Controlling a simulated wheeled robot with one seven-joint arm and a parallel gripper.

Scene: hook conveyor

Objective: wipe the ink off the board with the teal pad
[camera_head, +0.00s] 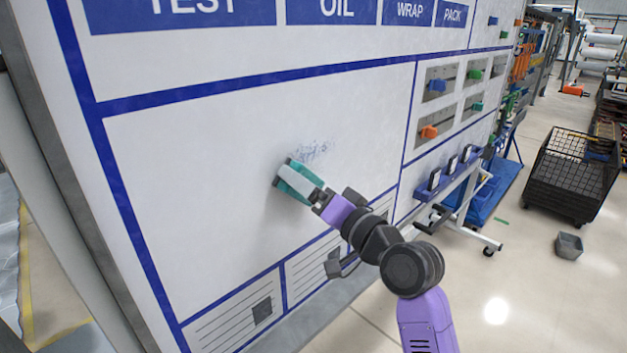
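The white board (190,160) with blue lines fills the left and middle of the head view. A faint blue ink smudge (313,150) shows on its large blank panel. The teal pad (297,183), with a white-grey middle, is at the end of my arm, at or very near the board face, just below and left of the ink. My gripper (318,196) is at the pad's lower right side and appears shut on it; its fingertips are partly hidden. Whether the pad touches the board I cannot tell.
Small slotted panels with coloured blocks (429,131) are on the board's right. Below them a blue ledge (450,172) holds several dark items. A black mesh cart (570,175) and a grey bin (568,246) stand on the floor at right.

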